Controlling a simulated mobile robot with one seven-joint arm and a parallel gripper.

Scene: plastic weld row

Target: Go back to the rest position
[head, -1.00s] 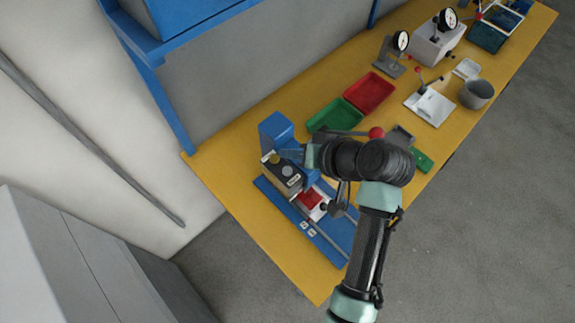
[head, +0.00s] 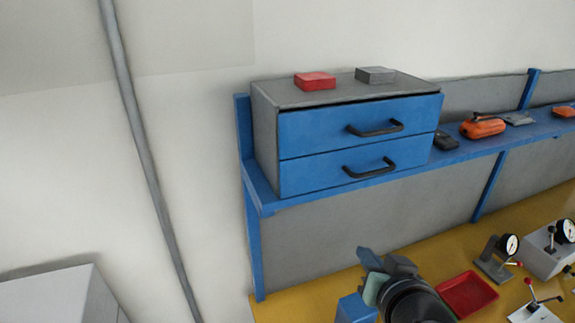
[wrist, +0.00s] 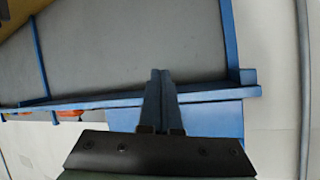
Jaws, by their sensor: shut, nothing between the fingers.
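My gripper (wrist: 160,95) is shut, its two dark fingers together with nothing between them. In the wrist view it stands out in front of the blue shelf edge (wrist: 90,103) and the grey back panel. In the head view my gripper (head: 372,262) shows at the bottom, above the yellow bench, with my arm's dark joint just below it. Most of my arm is below the picture.
A grey cabinet with blue drawers (head: 360,128) stands on the blue shelf (head: 262,195), with a red block (head: 315,81) and a grey block (head: 375,75) on top. A red tray (head: 467,294) and dial gauges (head: 508,245) are on the bench to the right.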

